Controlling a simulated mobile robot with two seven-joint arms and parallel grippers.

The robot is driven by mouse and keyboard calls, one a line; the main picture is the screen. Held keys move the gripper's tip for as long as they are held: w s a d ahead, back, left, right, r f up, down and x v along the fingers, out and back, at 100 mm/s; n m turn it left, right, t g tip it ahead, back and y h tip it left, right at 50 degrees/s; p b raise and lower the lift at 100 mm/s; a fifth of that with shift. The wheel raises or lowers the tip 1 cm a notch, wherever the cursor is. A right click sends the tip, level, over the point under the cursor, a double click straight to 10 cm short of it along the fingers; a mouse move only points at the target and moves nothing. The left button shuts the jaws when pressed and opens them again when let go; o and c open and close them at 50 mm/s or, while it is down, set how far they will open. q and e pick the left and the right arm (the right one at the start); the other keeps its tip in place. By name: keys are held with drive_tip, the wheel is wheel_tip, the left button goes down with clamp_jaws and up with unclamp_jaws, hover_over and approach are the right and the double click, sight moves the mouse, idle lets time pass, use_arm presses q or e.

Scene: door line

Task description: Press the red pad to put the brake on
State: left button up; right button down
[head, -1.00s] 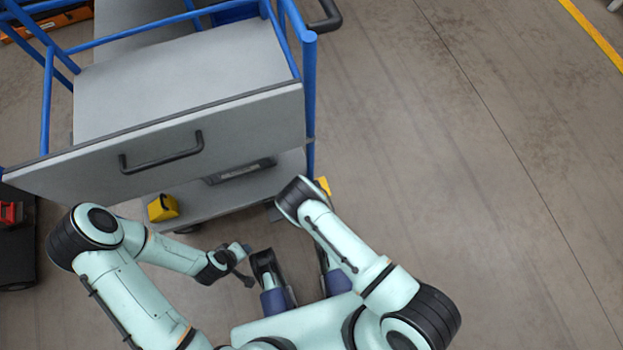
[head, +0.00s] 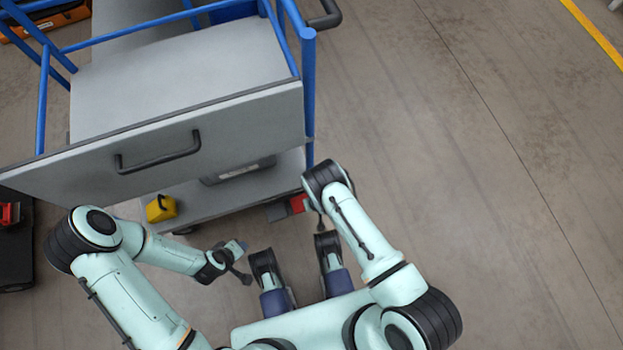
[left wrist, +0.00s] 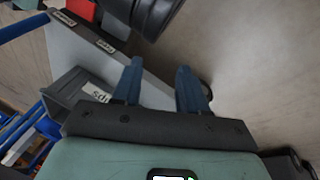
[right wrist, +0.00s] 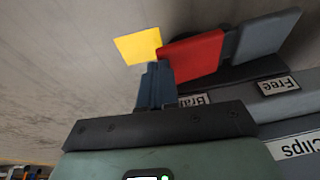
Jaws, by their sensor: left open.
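The red pad (head: 298,204) sits low at the cart's near right corner, beside a grey pad (head: 278,212). In the right wrist view the red pad (right wrist: 193,56) lies between a yellow piece and the grey pad (right wrist: 268,37), above labels that seem to read "Brake" and "Free". My right gripper (right wrist: 156,82) is shut and empty, its tips near the red pad's lower left edge; I cannot tell whether they touch. In the head view my right wrist hides its fingers. My left gripper (left wrist: 160,82) is open and empty, left of and below the pads in the head view.
The blue-framed cart (head: 309,90) has a grey front panel with a black handle (head: 158,152). A yellow block (head: 161,208) and a labelled grey box (left wrist: 85,90) are on its lower shelf. Open floor (head: 450,180) lies to the right.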

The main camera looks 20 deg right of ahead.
use_arm(q)
drive_tip(key=s+f+g+b, duration=0.2)
drive_tip(key=s+f+b, duration=0.1)
drive_tip(key=s+f, duration=0.3)
drive_tip(key=shift+a+f+b, duration=0.2)
drive_tip(key=shift+a+b, duration=0.1)
drive_tip(key=shift+a, duration=0.1)
use_arm(e)
drive_tip(key=shift+y, duration=0.6)
drive_tip(key=shift+d+f, duration=0.3)
drive_tip(key=shift+f, duration=0.35)
drive_tip(key=shift+d+f, duration=0.3)
drive_tip(key=shift+f, duration=0.35)
drive_tip(key=shift+d+f, duration=0.3)
drive_tip(key=shift+f, duration=0.35)
use_arm(q)
drive_tip(key=shift+r, duration=0.1)
use_arm(e)
drive_tip(key=shift+r, duration=0.1)
